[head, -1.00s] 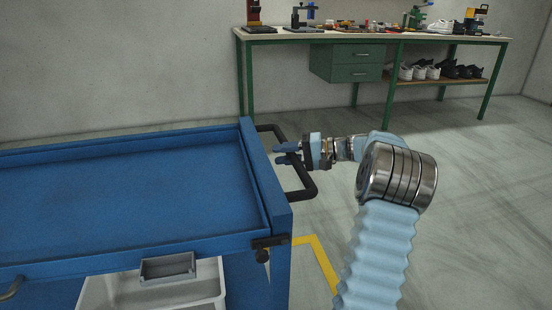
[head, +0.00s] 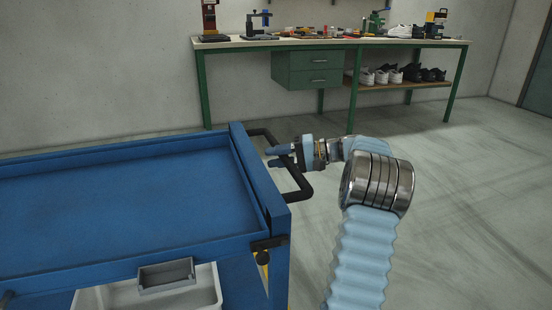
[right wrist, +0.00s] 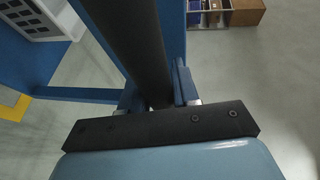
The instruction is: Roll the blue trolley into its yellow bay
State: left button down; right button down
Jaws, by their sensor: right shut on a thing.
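The blue trolley (head: 130,200) fills the left of the head view, its top tray empty. A black push handle (head: 300,182) sticks out from its right end. My right gripper (head: 274,157) is shut on that handle at its far part; the handle also shows as a dark bar in the right wrist view (right wrist: 130,40). The rest of the bay is hidden. My left gripper is not in view.
A green-legged workbench (head: 330,42) with tools and a drawer unit stands along the back wall. Shoes (head: 390,74) sit on its lower shelf.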

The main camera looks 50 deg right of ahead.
jog(key=shift+s+d, duration=0.2)
jog(key=shift+d, duration=0.15)
jog(key=c, duration=0.9)
grip_release()
jog(key=p+v, duration=0.1)
jog(key=v, duration=1.2)
jog(key=shift+s+d+r, duration=0.1)
jog(key=shift+s+d, duration=0.1)
jog(key=shift+s, duration=0.15)
